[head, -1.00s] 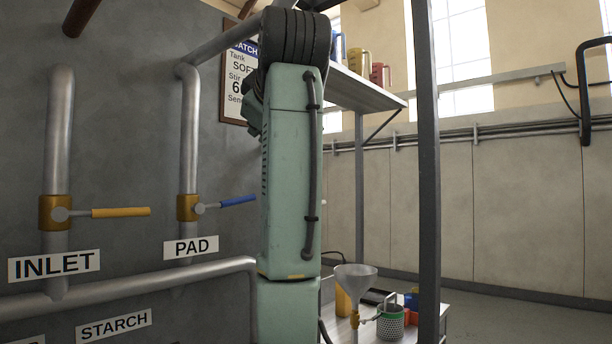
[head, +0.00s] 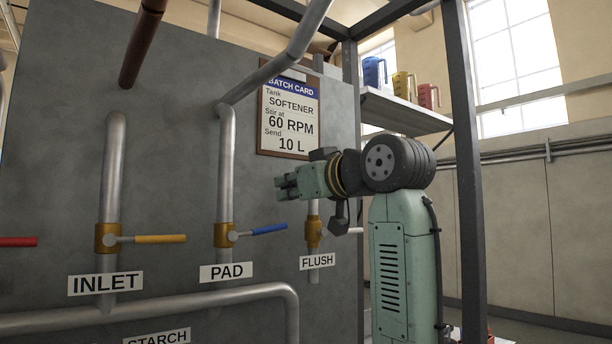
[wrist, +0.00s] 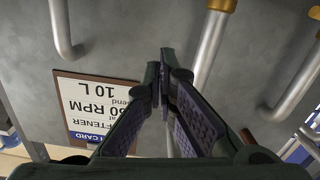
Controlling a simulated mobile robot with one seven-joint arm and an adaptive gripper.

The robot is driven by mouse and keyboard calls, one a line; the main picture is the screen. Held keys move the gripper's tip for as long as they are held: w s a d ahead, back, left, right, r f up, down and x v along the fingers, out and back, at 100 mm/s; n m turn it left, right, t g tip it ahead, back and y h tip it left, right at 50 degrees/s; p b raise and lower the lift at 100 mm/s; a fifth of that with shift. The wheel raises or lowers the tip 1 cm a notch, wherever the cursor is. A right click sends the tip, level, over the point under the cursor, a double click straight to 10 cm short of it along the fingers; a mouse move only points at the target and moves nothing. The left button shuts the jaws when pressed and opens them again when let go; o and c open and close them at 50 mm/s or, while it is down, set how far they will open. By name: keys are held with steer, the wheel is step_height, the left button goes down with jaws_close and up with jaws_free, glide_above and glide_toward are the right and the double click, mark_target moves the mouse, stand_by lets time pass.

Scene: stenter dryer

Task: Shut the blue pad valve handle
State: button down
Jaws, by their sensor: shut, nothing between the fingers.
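The blue pad valve handle (head: 268,229) sticks out to the right from the brass pad valve (head: 223,235), tilted slightly up, across its vertical pipe. The PAD label (head: 226,272) is below it. My gripper (head: 279,188) is above the blue handle and apart from it, pointing left in the head view. In the wrist view its fingers (wrist: 161,75) are together and empty. That view is upside down and shows a pipe with a brass valve (wrist: 222,4) at the top edge; the blue handle is not visible there.
The inlet valve's yellow handle (head: 160,239) is left of the pad valve. The flush valve (head: 313,234) is to the right, partly behind my arm. A batch card (head: 290,118) hangs above. A dark frame post (head: 469,170) stands right of my arm.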

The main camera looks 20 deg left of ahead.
mark_target(259, 231)
steer(key=f, duration=0.1)
steer(key=w+a+f, duration=0.1)
steer(key=w+a+f+p, duration=0.1)
steer(key=f, duration=0.1)
steer(key=shift+w, duration=0.25)
